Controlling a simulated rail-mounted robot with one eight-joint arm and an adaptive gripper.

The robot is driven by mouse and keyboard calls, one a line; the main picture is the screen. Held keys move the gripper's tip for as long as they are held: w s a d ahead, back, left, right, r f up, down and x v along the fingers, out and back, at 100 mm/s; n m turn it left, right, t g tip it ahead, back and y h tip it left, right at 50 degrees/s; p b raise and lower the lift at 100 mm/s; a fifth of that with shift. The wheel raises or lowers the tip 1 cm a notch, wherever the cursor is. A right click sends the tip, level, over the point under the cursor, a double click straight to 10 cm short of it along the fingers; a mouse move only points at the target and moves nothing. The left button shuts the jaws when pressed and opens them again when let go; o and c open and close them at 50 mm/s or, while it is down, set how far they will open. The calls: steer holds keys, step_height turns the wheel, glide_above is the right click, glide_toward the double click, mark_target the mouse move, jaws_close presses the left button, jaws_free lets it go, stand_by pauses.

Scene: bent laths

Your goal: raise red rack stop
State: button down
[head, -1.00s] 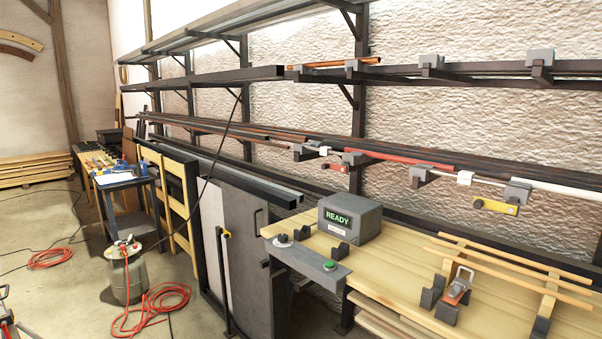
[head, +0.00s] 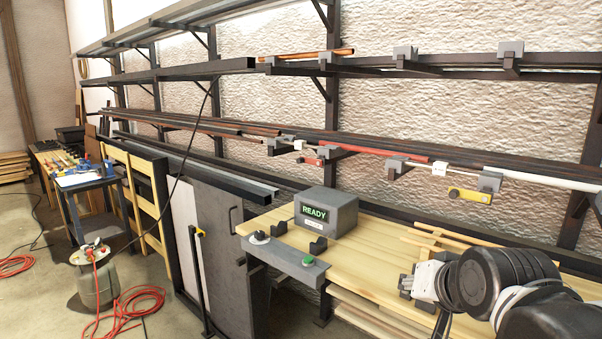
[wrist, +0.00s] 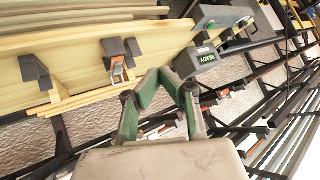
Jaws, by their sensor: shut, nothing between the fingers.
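The red rack stop (head: 311,161) is a small red plate hanging under the front of the lower rack, beside a grey bracket. In the head view it hangs low, left of the red rod. My gripper, at the lower right of the head view, is above the wooden bench and well away from the stop; its fingers are hard to make out there. In the wrist view my gripper (wrist: 160,74) has its green fingers closed together at the tips, with nothing between them. Small red parts show beyond the fingers, but I cannot tell which is the stop.
A yellow stop (head: 469,195) hangs farther right on the same rack. A red rod (head: 385,153) and white pipe (head: 540,178) lie along it. A grey READY box (head: 326,213) stands on the bench (head: 375,237). A black cable hangs left of the stop.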

steer(key=w+a+r+m+t+y, duration=0.1)
steer(key=w+a+r+m+t, duration=0.4)
steer(key=w, duration=0.8)
steer(key=w+a+r+m+t, duration=0.2)
steer(key=w+a+r+m, duration=0.15)
steer(key=w+a, duration=0.7)
steer(key=w+a+r+m+t+y, duration=0.1)
steer(key=w+a+r+m+t, duration=0.3)
steer(key=w, duration=1.1)
steer(key=w+a+f+m+t+h, duration=0.2)
steer(key=w+a+f+m, duration=0.15)
steer(key=m, duration=0.25)
steer(key=m+t+h, duration=0.2)
steer(key=m+h, duration=0.4)
steer(key=m, duration=0.4)
glide_toward(308, 162)
step_height(308, 162, down, 3)
steer(key=s+a, duration=0.2)
steer(key=shift+a, duration=0.2)
steer(key=shift+w+r, duration=0.1)
steer(key=x, duration=1)
